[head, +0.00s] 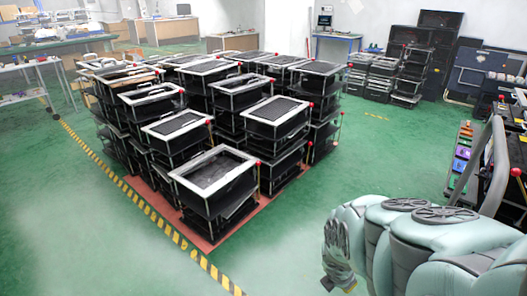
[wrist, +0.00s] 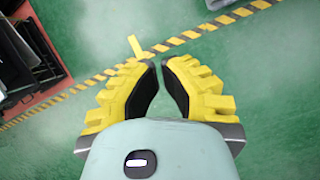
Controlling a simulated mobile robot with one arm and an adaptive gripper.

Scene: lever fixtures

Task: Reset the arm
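Several black lever fixtures with pale top frames stand stacked in a block in the head view; the nearest one is a fixture (head: 214,178) at the front corner. Thin levers with red ball knobs stick up at their sides, such as a red knob (head: 258,163) by the front stack. Another red knob (head: 516,172) shows at the right edge. In the wrist view, my gripper (wrist: 162,65) has two yellow fingers with black pads. They are apart, with only green floor between them. No lever shows near the fingers.
Yellow-black floor tape (head: 150,212) runs along the left of the red mat (head: 200,240). Part of a dark fixture (wrist: 30,55) shows upper left in the wrist view. Green floor (head: 370,160) is clear right of the stacks. Black equipment (head: 400,75) stands behind.

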